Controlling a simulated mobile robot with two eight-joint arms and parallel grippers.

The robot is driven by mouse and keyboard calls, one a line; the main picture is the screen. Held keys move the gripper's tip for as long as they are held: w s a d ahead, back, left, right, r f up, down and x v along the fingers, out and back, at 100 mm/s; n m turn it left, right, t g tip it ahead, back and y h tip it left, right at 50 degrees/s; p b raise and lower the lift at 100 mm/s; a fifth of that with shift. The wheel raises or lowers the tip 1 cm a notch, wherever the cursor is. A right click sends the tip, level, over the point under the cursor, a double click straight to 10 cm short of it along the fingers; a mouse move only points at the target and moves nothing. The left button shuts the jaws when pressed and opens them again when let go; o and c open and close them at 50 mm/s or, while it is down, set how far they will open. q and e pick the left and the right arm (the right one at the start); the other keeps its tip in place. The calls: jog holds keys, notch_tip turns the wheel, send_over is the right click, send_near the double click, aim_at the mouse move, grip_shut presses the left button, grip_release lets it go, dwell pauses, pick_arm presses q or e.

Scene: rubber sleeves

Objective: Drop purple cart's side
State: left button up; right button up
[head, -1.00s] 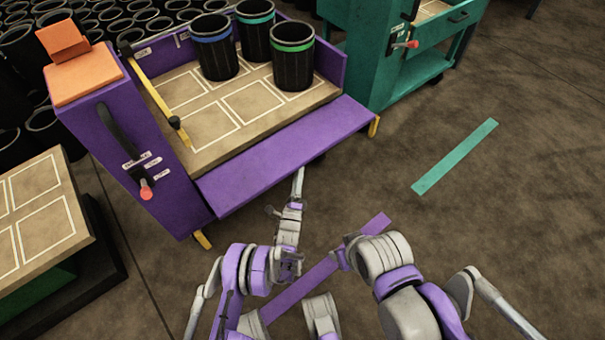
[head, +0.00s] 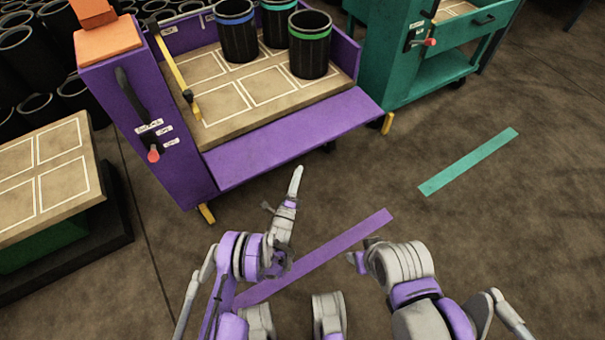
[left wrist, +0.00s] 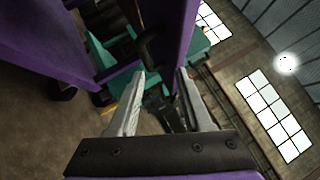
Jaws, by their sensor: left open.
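The purple cart (head: 143,140) stands upper left of centre in the head view. Its purple side panel (head: 300,135) is folded outward along the front edge of the tan deck (head: 232,128); I cannot tell its exact angle. A black handle (head: 130,95) and a red-tipped lever (head: 153,155) sit on the cart's end wall. My left gripper (head: 297,172) is in front of the panel and below it in the picture, apart from it. In the left wrist view its fingers (left wrist: 160,74) are spread with nothing held, purple cart surfaces beyond them. My right gripper (head: 357,262) is mostly hidden by its arm.
Several black sleeves with blue, teal and green bands (head: 310,45) stand on the deck. A teal cart (head: 380,80) stands at the right, a tan-topped stand (head: 60,180) at the left. Purple (head: 330,245) and teal (head: 468,160) floor strips lie on open floor.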

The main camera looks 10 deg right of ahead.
pick_arm(q)
jog(key=shift+c, duration=1)
jog(key=d+f+g, duration=0.1)
jog(key=s+d+f+m+g+y, duration=0.1)
jog(key=d+f+m+g, duration=0.1)
jog(key=d, duration=0.1)
jog(key=shift+s+f+p, duration=0.25)
jog(key=shift+s+p, duration=0.05)
jog(key=shift+p, duration=0.1)
grip_shut()
jog(key=s+a+r+m+g+y+p, duration=0.25)
jog(key=s+a+r+y, duration=0.35)
jog(key=s+a+y, duration=0.65)
jog(key=w+a+f+y+b, duration=0.2)
jog(key=w+f+b, duration=0.1)
jog(key=w, duration=0.9)
jog(key=shift+h, duration=0.25)
jog(key=shift+s+d+r, duration=0.15)
jog(key=shift+r, duration=0.95)
jog(key=shift+s+d+r, duration=0.1)
jog(key=shift+r, duration=0.95)
